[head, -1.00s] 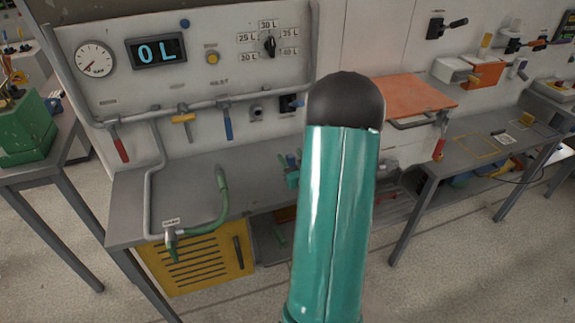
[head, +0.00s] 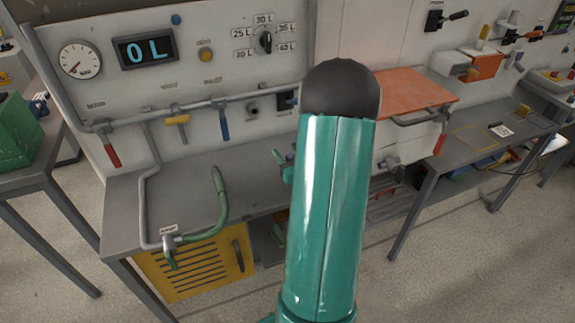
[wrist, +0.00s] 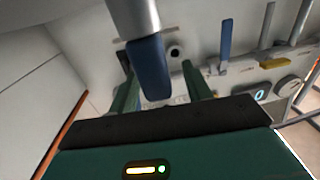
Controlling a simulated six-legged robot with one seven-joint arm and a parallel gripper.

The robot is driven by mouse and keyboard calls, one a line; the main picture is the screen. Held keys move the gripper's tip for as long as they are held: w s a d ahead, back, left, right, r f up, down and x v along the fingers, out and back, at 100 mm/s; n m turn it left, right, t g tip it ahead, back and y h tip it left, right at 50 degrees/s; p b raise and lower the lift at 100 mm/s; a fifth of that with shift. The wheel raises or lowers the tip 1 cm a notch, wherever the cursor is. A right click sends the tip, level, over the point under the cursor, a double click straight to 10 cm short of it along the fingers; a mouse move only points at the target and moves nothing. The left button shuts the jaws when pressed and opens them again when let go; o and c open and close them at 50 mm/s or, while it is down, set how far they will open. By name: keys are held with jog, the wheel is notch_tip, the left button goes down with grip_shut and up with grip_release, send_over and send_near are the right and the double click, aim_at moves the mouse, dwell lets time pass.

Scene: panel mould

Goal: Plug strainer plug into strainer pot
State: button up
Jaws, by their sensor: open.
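My gripper (wrist: 158,66) shows in the wrist view as two green fingers set apart and open. Between the fingers is a blue grip (wrist: 152,72) on a thick grey cylinder (wrist: 134,14) that enters from the top edge. It may be the strainer plug; I cannot tell for sure, nor whether the fingers touch it. In the head view my arm hides the gripper and this part. No strainer pot can be clearly made out in either view.
A grey bench (head: 127,205) with a curved green hose (head: 221,205) is below. An orange shelf (head: 415,90) is right of my arm.

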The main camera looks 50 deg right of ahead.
jog(key=shift+w+d+f, duration=0.1)
jog(key=shift+w, duration=0.15)
jog(key=shift+s, duration=0.25)
jog(key=shift+w, duration=0.15)
jog(key=c, duration=0.5)
grip_shut()
jog(key=shift+r, duration=0.25)
